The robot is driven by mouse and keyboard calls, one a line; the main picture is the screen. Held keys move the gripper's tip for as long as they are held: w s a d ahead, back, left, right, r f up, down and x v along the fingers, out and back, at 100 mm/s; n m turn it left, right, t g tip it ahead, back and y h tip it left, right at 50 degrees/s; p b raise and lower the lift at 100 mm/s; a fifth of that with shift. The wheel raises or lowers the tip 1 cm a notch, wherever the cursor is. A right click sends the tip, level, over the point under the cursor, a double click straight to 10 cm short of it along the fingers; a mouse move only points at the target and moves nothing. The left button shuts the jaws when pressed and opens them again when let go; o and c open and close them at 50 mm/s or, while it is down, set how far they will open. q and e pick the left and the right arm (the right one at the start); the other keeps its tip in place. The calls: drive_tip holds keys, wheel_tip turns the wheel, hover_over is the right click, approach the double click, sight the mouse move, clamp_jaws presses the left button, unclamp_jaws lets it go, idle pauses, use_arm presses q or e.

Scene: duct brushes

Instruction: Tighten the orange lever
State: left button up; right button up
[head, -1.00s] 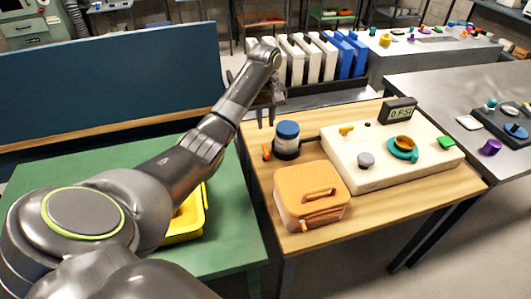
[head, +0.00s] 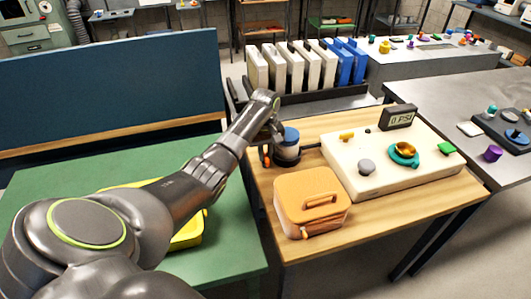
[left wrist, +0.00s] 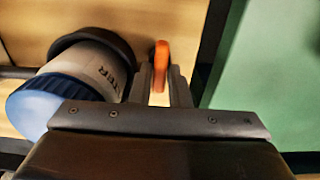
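The orange lever (left wrist: 161,58) stands beside the white filter housing (left wrist: 95,62) with its blue cap (left wrist: 45,100). In the head view, the blue-capped filter (head: 288,146) is partly hidden by my left gripper (head: 266,150), and only a bit of orange shows below it. In the left wrist view, my left gripper (left wrist: 163,75) points down with its fingertips on either side of the lever, or just short of it. The gap between the fingers is narrow. I cannot tell whether they touch the lever. My right gripper is not in view.
An orange case (head: 311,200) stands in front of the filter on the wooden table (head: 400,222). A white panel (head: 385,178) with knobs and a gauge reading "0 PSI" (head: 398,117) is to the right. A yellow thing (head: 187,236) lies on the green table (head: 225,262), partly behind my arm.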

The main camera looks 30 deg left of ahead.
use_arm(q)
clamp_jaws()
